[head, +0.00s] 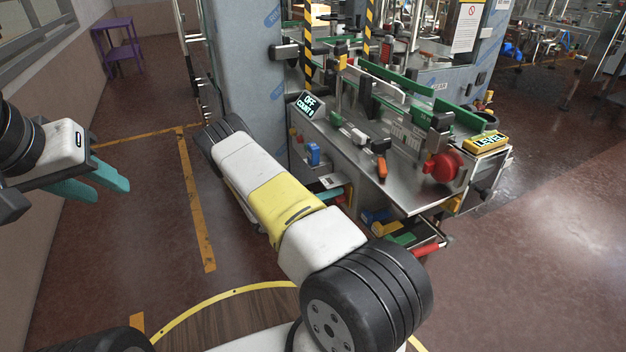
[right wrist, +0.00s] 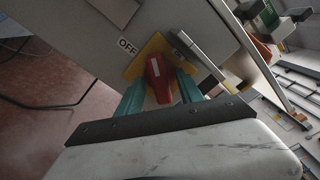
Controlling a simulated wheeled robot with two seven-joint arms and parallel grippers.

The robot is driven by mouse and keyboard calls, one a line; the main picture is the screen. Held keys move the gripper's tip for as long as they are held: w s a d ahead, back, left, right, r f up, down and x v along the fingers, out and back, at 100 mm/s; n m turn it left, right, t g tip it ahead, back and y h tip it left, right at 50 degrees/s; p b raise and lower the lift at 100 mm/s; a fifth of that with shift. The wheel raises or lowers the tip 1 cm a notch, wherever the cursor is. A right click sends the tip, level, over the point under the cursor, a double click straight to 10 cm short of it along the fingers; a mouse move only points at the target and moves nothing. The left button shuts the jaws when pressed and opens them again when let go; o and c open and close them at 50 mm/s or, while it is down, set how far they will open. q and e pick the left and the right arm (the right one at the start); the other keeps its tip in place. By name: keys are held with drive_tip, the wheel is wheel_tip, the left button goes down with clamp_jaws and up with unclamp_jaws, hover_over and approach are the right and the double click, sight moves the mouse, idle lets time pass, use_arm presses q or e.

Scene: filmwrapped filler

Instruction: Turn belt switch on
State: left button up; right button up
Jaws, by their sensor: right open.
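The belt switch is a red knob (right wrist: 154,72) on a yellow plate (right wrist: 136,71), seen in the right wrist view next to an "OFF" label (right wrist: 127,46). My right gripper (right wrist: 160,88) is open, with one teal finger on each side of the red knob. I cannot tell whether the fingers touch it. A small display (head: 308,104) on the machine reads "OFF COUNT 0".
The steel machine table (head: 375,190) carries green rails (head: 395,78), a red handwheel (head: 443,166) and a yellow "LEVEL" sign (head: 486,143). A grey cabinet (head: 245,60) stands behind my right arm. A purple stand (head: 120,47) is far left. The floor at left is clear.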

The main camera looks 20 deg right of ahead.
clamp_jaws()
drive_tip(key=shift+m, duration=0.4)
drive_tip(key=m, duration=1)
drive_tip(key=shift+w, duration=0.1)
idle(0.6)
unclamp_jaws()
